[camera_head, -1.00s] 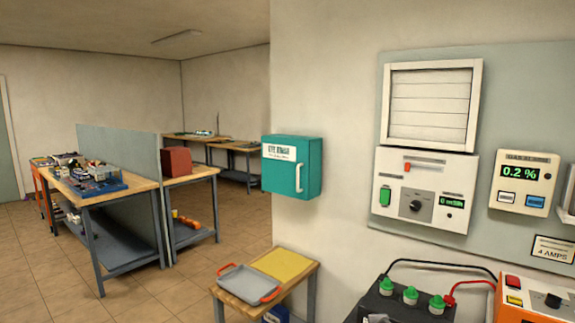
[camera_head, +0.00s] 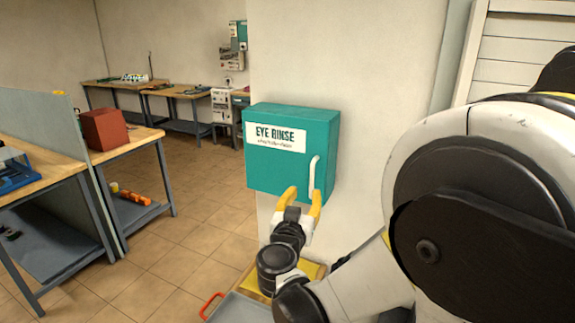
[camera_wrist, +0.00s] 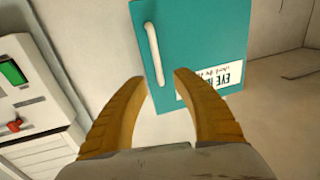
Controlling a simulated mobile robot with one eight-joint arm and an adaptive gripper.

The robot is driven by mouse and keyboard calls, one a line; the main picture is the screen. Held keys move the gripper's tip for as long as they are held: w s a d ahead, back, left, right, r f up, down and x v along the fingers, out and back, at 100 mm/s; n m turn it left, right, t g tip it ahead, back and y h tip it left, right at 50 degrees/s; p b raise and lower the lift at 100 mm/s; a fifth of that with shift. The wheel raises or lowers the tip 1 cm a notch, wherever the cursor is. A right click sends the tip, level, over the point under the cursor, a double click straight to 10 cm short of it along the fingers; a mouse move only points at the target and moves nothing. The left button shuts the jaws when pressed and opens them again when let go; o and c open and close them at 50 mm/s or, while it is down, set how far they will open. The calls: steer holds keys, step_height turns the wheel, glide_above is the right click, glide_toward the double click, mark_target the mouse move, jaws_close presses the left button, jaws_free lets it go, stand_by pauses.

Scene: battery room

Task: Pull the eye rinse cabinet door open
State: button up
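The eye rinse cabinet (camera_head: 270,170) is a teal box on the wall with a white "EYE RINSE" label, and its door looks closed. Its white vertical bar handle (camera_head: 314,175) is on the door's right side. My gripper (camera_head: 304,190) has yellow fingers and is open, just below and in front of the handle in the head view. In the wrist view the cabinet (camera_wrist: 205,40) appears turned over, with the handle (camera_wrist: 154,52) just beyond the gap between my open fingertips (camera_wrist: 159,80). The handle appears to be outside the fingers; exact depth is hard to tell.
A small low table with a grey tray (camera_head: 240,308) stands below the cabinet. Workbenches, a grey divider (camera_head: 45,130) and a red box (camera_head: 104,129) are on the left. A white louvred panel (camera_head: 520,50) is on the right wall. Tiled floor between is free.

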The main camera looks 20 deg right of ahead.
mark_target(312, 178)
steer(key=x, duration=0.4)
steer(key=b+x, duration=0.1)
steer(key=x, duration=0.3)
steer(key=shift+d, duration=0.45)
steer(key=shift+w+d, duration=0.35)
steer(key=shift+w, duration=0.3)
jaws_close()
